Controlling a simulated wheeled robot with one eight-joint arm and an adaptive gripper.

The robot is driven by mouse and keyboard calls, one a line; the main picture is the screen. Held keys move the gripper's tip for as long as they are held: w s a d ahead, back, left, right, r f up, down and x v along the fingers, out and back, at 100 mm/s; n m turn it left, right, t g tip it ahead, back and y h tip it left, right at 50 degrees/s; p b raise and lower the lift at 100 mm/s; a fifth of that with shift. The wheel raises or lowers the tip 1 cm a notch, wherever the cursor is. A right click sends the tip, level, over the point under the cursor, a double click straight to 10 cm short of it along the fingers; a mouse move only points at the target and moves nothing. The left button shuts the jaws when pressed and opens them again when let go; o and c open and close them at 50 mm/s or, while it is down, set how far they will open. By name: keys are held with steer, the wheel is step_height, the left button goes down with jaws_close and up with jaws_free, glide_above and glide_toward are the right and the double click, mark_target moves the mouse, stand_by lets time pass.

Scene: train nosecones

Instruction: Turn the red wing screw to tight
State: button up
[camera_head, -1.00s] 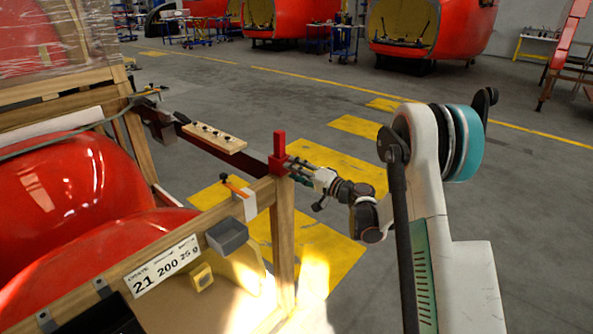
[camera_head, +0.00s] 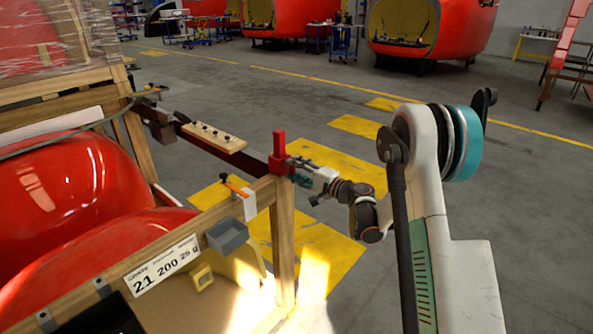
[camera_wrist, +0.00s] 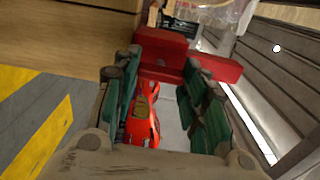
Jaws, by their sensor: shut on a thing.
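A red clamp-like fitting (camera_head: 278,154) stands upright on the corner of the wooden crate in the head view. My gripper (camera_head: 293,171) reaches it from the right, with its green-padded fingers against its near side. In the wrist view my gripper (camera_wrist: 163,66) has a finger on each side of a red part, the red wing screw (camera_wrist: 165,62), at the fingertips. The fingers stand apart with the red part between them. The screw's exact shape and turn angle are hard to make out, and in the head view the fingers hide it.
The wooden crate post (camera_head: 283,245) stands just below my gripper. A dark beam with a wooden strip of pegs (camera_head: 214,138) runs back left from the fitting. A grey box (camera_head: 227,236) hangs on the crate's near rail. The floor to the right is open.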

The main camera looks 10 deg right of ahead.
steer(key=o, duration=1.1)
steer(key=shift+c, duration=0.2)
steer(key=v, duration=1.2)
